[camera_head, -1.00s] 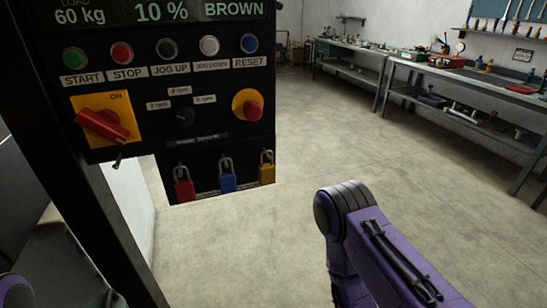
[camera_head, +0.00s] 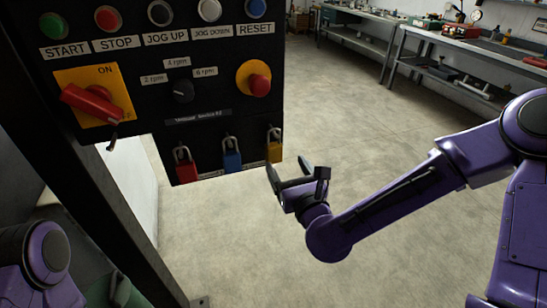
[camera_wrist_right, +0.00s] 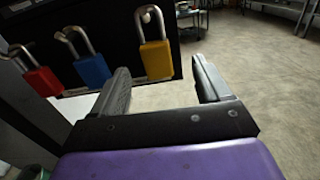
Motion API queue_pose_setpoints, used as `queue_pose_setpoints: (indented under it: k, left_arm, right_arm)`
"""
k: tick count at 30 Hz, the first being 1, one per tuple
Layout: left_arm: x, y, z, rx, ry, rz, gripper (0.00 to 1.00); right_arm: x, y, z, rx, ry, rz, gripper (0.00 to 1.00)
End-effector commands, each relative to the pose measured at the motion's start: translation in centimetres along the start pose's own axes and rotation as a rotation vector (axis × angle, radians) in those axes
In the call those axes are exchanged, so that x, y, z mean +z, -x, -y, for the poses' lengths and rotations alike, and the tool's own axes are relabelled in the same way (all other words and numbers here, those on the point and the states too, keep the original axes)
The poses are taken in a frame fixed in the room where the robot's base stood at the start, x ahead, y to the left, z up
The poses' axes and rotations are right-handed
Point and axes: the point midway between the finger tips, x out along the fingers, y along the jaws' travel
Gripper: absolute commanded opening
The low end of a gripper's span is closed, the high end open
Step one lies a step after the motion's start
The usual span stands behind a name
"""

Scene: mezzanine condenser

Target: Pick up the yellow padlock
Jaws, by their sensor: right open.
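The yellow padlock (camera_head: 274,152) hangs by its silver shackle at the lower right corner of the black control panel. It also shows in the right wrist view (camera_wrist_right: 157,60), upright, ahead of the gap between the fingers. My right gripper (camera_head: 287,171) is open and empty, just below and right of the padlock in the head view. In the right wrist view its two fingers (camera_wrist_right: 161,72) stand apart, with the padlock beyond their tips and not held. My left arm (camera_head: 40,258) shows at the lower left, but its gripper is not visible.
A blue padlock (camera_head: 232,161) and a red padlock (camera_head: 186,170) hang left of the yellow one. Above them are a red rotary switch (camera_head: 93,103), a knob and several buttons. A dark post stands at left. Workbenches (camera_head: 440,50) stand far back; the floor between is clear.

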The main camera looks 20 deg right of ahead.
Motion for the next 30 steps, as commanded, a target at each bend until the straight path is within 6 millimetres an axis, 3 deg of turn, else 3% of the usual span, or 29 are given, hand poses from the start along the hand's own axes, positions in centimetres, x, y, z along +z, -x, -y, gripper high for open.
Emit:
queue_pose_setpoints:
  k: [13,21,22,27,30]
  left_arm:
    - [-1.5,3.7,0.3,0.000,0.000,-0.001,0.51]
    - [-1.5,3.6,0.3,0.000,0.000,0.000,0.51]
    - [-1.5,3.6,0.3,0.000,0.000,0.000,0.51]
    - [-1.5,3.6,0.3,0.000,0.000,0.000,0.51]
    - [-1.5,3.6,0.3,0.000,0.000,0.000,0.51]
  right_arm:
    - [0.1,-6.8,-0.6,0.000,0.010,-0.008,0.77]
    - [-0.2,-7.5,-0.6,0.000,0.008,-0.008,0.77]
    - [-0.2,-7.5,-0.6,0.000,0.008,-0.008,0.73]
    - [-0.2,-7.5,-0.6,0.000,0.009,-0.008,0.18]
    - [-0.2,-7.5,-0.6,0.001,0.009,-0.007,0.17]
